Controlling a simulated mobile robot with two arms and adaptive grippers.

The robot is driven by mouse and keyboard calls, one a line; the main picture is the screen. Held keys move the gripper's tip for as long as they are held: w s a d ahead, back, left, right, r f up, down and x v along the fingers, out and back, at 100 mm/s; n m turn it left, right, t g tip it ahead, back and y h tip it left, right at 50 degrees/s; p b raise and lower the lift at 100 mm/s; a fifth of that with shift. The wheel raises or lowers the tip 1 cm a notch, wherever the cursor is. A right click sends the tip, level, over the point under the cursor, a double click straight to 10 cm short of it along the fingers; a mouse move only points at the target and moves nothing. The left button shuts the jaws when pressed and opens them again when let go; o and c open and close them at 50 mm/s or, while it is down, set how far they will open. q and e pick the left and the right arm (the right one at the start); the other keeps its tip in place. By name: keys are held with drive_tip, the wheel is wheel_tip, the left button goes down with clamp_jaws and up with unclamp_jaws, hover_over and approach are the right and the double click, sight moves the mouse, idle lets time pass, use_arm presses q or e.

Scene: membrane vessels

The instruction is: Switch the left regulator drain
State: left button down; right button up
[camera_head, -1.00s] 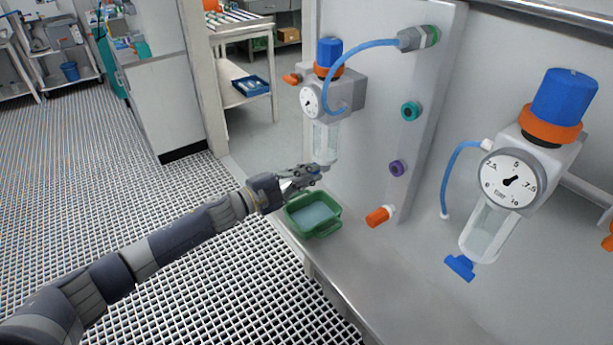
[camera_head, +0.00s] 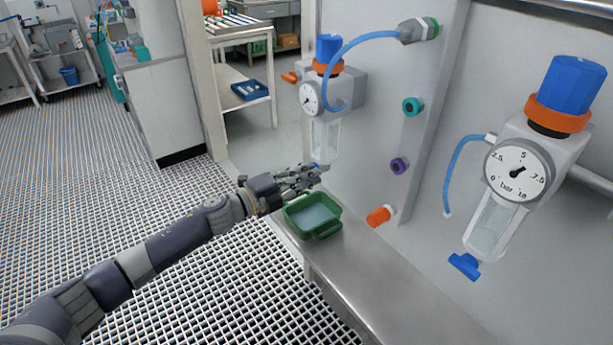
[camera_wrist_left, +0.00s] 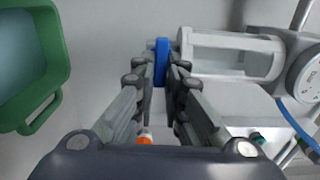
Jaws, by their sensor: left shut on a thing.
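The left regulator (camera_head: 348,88) is mounted on the grey panel, with a blue and orange knob on top, a round gauge and a clear bowl (camera_head: 324,138). Its blue drain (camera_wrist_left: 161,56) is at the bowl's lower end. My left gripper (camera_head: 308,176) is just below that bowl in the head view and mostly hides the drain. In the left wrist view, my left gripper (camera_wrist_left: 160,78) has its two fingertips closed on either side of the blue drain. The bowl lies to the right of the fingertips there. My right gripper is not in view.
A green tray (camera_head: 327,232) with liquid stands on the bench right below my left gripper. A second regulator (camera_head: 540,150) with a blue drain (camera_head: 464,266) is at the right. An orange fitting (camera_head: 379,216) sticks out of the panel. The bench front (camera_head: 375,290) is clear.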

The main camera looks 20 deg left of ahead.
use_arm(q)
drive_tip(key=c, duration=1.7)
unclamp_jaws()
drive_tip(key=shift+o, duration=0.2)
drive_tip(key=v, duration=1.2)
